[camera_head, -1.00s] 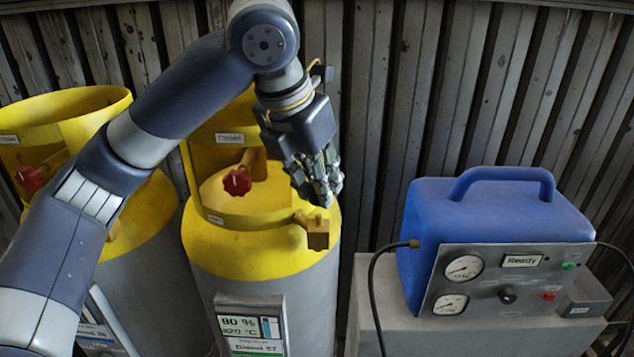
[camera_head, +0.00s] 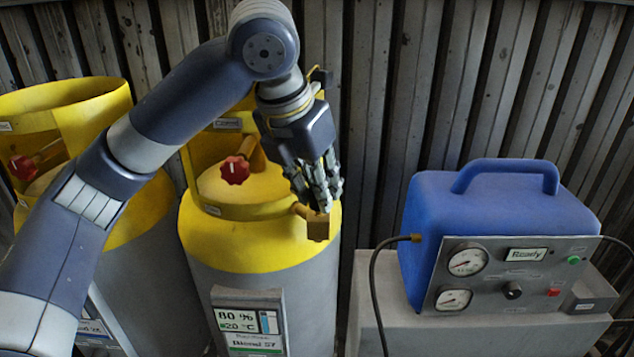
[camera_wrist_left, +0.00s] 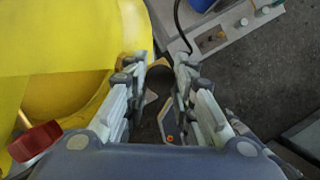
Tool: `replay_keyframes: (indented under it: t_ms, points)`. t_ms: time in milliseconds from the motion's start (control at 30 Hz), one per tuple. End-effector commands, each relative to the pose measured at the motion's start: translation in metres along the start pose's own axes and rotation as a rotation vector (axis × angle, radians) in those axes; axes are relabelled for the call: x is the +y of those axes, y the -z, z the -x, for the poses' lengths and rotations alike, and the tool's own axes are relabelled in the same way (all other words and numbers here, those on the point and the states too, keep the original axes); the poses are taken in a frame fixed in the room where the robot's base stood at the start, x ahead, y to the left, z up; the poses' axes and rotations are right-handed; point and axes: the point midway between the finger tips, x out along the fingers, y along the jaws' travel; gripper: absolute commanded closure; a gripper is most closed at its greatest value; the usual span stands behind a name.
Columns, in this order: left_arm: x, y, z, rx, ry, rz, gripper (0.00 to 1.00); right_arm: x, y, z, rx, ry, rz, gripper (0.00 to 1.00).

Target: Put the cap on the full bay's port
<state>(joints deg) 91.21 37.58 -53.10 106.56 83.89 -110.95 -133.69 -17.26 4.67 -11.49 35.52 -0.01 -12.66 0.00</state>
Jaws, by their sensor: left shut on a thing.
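The middle yellow-topped grey cylinder (camera_head: 250,244) has a red valve knob (camera_head: 235,170) and a display reading 80 %. A square brass-coloured fitting (camera_head: 318,227) sits at the right of its yellow top. My left gripper (camera_head: 320,205) comes down over this fitting, with its fingers around its upper part. In the left wrist view the fingers (camera_wrist_left: 160,68) stand either side of a dark brownish piece (camera_wrist_left: 160,76). I cannot tell whether this piece is a separate cap or the port itself. The fingers hide part of it. My right gripper is not in view.
A second yellow-topped cylinder (camera_head: 140,250) with a red knob (camera_head: 24,168) stands at the left. A blue machine (camera_head: 480,215) with gauges, a "Ready" display and a black hose stands on a grey block at the right. A corrugated wall is behind.

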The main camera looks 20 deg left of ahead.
Motion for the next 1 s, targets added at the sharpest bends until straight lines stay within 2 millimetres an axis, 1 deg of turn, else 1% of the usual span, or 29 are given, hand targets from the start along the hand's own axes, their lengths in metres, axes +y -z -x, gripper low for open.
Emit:
replay_keyframes:
  t_ms: [600, 633, 667, 700, 733, 1000]
  points:
    - [0.000, 0.006, -0.014, 0.000, -0.001, 0.000, 0.93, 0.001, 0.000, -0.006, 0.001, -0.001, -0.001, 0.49]
    - [0.000, 0.006, -0.014, -0.001, -0.001, 0.000, 0.74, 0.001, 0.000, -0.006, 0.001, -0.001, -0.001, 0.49]
    - [0.000, 0.006, -0.014, -0.001, -0.001, 0.000, 0.67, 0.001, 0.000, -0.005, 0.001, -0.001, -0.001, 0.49]
    - [0.000, 0.006, -0.013, -0.001, -0.001, 0.000, 0.58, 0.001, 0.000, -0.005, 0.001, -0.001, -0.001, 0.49]
    - [0.000, 0.006, -0.013, -0.001, -0.001, 0.000, 0.53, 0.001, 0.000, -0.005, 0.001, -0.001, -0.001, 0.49]
    - [0.000, 0.006, -0.013, 0.000, -0.001, 0.000, 0.53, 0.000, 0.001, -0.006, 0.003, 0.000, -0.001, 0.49]
